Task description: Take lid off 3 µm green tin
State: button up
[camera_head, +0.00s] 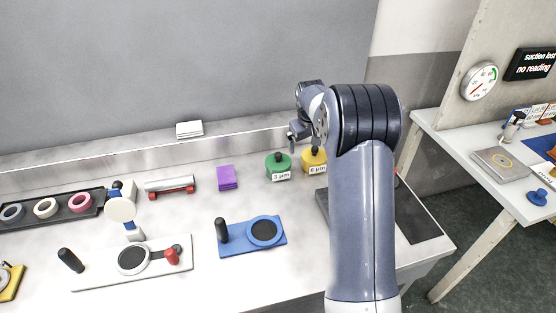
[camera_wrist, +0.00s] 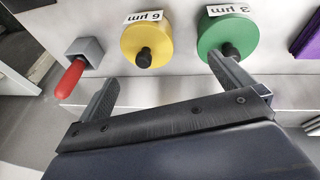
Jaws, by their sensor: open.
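The green tin (camera_head: 278,168), labelled 3 µm, stands on the bench with a black knob on top of its lid. It also shows in the wrist view (camera_wrist: 214,35) at upper right. The yellow tin (camera_head: 313,161), labelled 6 µm, stands just right of it in the head view and also shows in the wrist view (camera_wrist: 132,40). My gripper (camera_wrist: 162,72) is open and empty. In the wrist view its right finger points at the green tin's near edge, close to the knob, and the yellow tin shows above the gap between the fingers. Contact cannot be told.
A purple block (camera_head: 227,178) stands left of the green tin. A blue plate (camera_head: 275,238) with a dark disc lies in front. A grey block with a red handle (camera_wrist: 70,79) is beside the left finger. A low ledge (camera_head: 90,166) runs behind the tins.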

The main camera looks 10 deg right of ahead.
jog(key=a+n, duration=0.2)
jog(key=n, duration=0.3)
jog(key=n+g+p, duration=0.2)
jog(key=n+p, duration=0.1)
jog(key=n, duration=1.7)
send_near(278, 154)
jog(key=f, duration=0.3)
jog(key=w+f, duration=0.1)
jog(key=f, duration=0.1)
jog(key=shift+w+d+f, duration=0.15)
jog(key=shift+d+f, duration=0.05)
jog(key=shift+f, duration=0.2)
jog(key=shift+w+d+f+p, duration=0.15)
jog(key=shift+f+p, duration=0.15)
jog(key=shift+f, duration=0.6)
jog(key=shift+s+d+f+p, duration=0.15)
jog(key=shift+f+p, duration=0.1)
jog(key=shift+f, duration=0.65)
jog(key=shift+w+d+f+p, duration=0.15)
jog(key=shift+f+p, duration=0.15)
jog(key=shift+f, duration=0.6)
jog(key=shift+c, duration=0.3)
jog(key=c, duration=0.8)
